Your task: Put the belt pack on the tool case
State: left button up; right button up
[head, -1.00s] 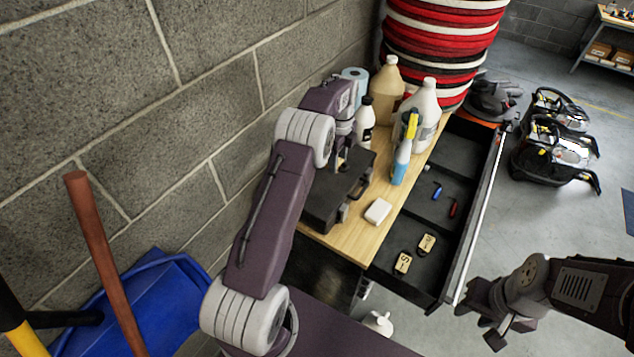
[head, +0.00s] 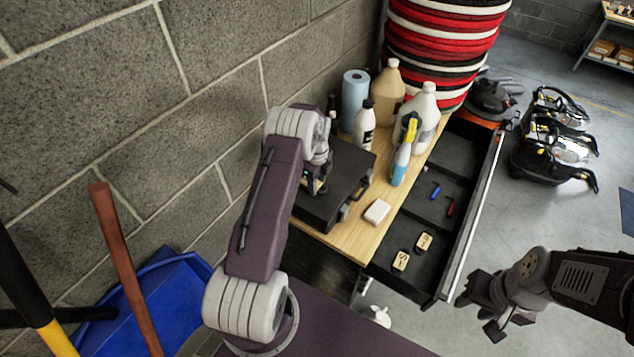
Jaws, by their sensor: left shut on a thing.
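The tool case (head: 348,166) is a flat dark case lying on the wooden worktop against the wall. My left gripper (head: 317,184) is over the left part of the case, pointing down, shut on the belt pack (head: 320,187). The belt pack is small and dark with a yellowish spot, and mostly hidden by the gripper. I cannot tell whether it touches the lid. My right gripper (head: 480,312) is open and empty, over the floor to the right of the drawer.
A white block (head: 377,212) lies beside the case. A spray bottle (head: 402,160), white jug (head: 428,112), tan jug (head: 388,90), small white bottle (head: 364,125) and blue roll (head: 354,95) stand behind. An open drawer (head: 440,240) holds small tools and two tags.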

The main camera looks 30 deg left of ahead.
pick_arm(q)
jog(key=shift+f, duration=0.2)
jog(key=o, duration=1.3)
jog(key=shift+r, duration=0.1)
jog(key=shift+c, duration=0.2)
jog(key=shift+o, duration=0.5)
jog(key=shift+d, duration=0.15)
